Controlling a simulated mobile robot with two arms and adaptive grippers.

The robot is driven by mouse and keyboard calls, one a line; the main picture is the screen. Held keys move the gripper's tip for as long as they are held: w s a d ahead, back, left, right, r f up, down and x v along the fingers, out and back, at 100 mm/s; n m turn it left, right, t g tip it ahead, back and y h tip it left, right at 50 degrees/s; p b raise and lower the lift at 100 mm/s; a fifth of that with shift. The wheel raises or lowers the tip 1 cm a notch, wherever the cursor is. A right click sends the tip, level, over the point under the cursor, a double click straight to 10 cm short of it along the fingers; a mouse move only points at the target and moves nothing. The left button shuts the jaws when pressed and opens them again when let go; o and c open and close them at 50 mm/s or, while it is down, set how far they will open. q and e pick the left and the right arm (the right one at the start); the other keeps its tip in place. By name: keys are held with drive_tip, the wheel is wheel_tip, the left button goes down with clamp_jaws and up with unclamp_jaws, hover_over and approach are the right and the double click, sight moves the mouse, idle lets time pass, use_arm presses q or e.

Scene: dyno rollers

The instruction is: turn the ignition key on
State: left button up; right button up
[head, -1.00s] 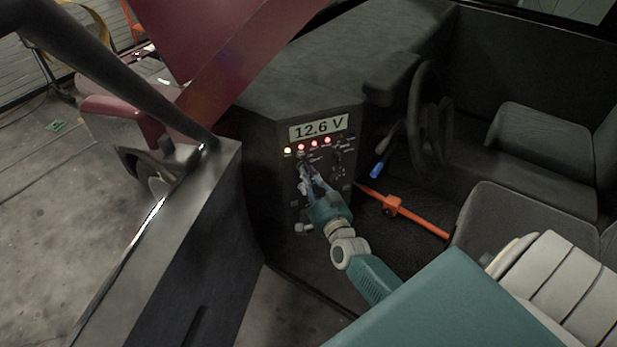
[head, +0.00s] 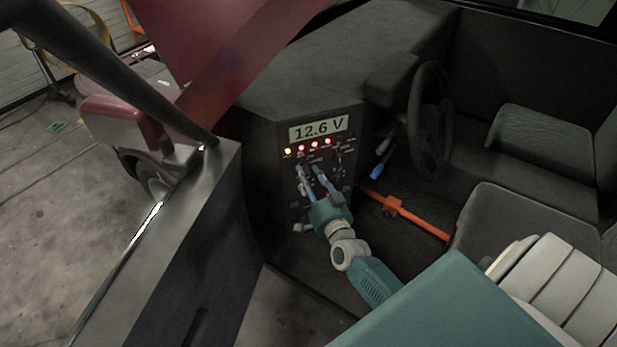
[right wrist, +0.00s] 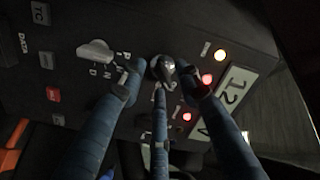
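The dash panel (head: 285,185) carries a display reading 12.6 V, a row of lit lamps and small controls. A small silvery piece that looks like the ignition key (right wrist: 163,68) shows in the right wrist view, between my fingertips. In the head view my fingers hide it. My right gripper (head: 308,172) is at the panel, below the lamps. Its blue fingers are spread on both sides of the key in the right wrist view (right wrist: 163,80), with a third finger below it. I cannot tell if any finger touches it. My left gripper is not in view.
The gear selector (right wrist: 95,50) is close beside one fingertip. Red and yellow lamps (right wrist: 207,79) are near the other. The steering wheel (head: 430,120), a blue-tipped lever (head: 382,168) and an orange bar (head: 405,212) are to the right. The open door (head: 165,250) is at left.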

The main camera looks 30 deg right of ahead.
drive_tip(key=v, duration=1.2)
idle(0.4)
drive_tip(key=s+a+f+n+g+y, duration=0.1)
drive_tip(key=s+a+f+n+g, duration=0.2)
drive_tip(key=f, duration=0.7)
drive_tip(key=s+a+f+n+g+y, duration=0.25)
drive_tip(key=s+f, duration=0.25)
drive_tip(key=f, duration=0.5)
drive_tip(key=s+a+f+n+g, duration=0.2)
drive_tip(key=s+a+f, duration=0.2)
drive_tip(key=f, duration=0.6)
drive_tip(key=s+f+n+g, duration=0.2)
drive_tip(key=s+f, duration=0.3)
drive_tip(key=s, duration=0.4)
drive_tip(key=s+a+f+n+g, duration=0.1)
drive_tip(key=s+f+g, duration=0.3)
drive_tip(key=s, duration=0.6)
drive_tip(key=s+a+f+n+g, duration=0.1)
drive_tip(key=s+f+n+g, duration=0.2)
drive_tip(key=s+f, duration=0.5)
drive_tip(key=shift+s+a+n, duration=0.2)
drive_tip(key=shift+s+n, duration=0.15)
drive_tip(key=shift+s, duration=0.55)
drive_tip(key=shift+y, duration=0.25)
